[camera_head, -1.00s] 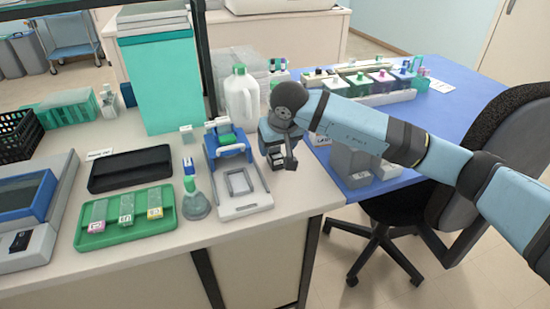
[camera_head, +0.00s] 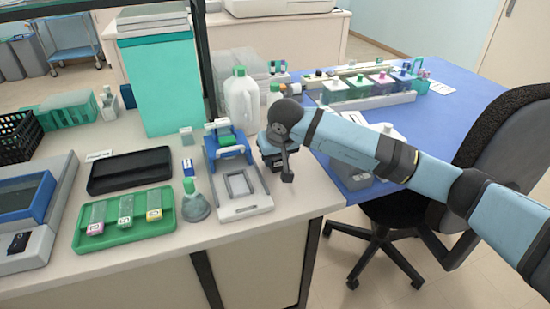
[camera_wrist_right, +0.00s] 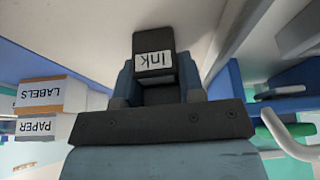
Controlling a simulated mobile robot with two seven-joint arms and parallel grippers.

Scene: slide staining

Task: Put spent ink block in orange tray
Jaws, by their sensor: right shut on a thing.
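The dark ink block (camera_wrist_right: 154,45) with a white "Ink" label shows in the right wrist view, between the fingers of my right gripper (camera_wrist_right: 157,82). The gripper is shut on it. In the head view my right gripper (camera_head: 277,157) hangs over the bench's right part, just right of the white and blue frame device; the block is mostly hidden there by the gripper and wrist. I cannot make out an orange tray in either view. My left gripper is not in view.
A white and blue device (camera_head: 240,200) stands beside a flask (camera_head: 194,207). A green tray with several cartridges (camera_head: 75,240) and a black tray (camera_head: 130,172) lie further left. A white jug (camera_head: 240,103) stands behind. Boxes marked LABELS (camera_wrist_right: 50,92) and PAPER (camera_wrist_right: 38,128) show in the wrist view.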

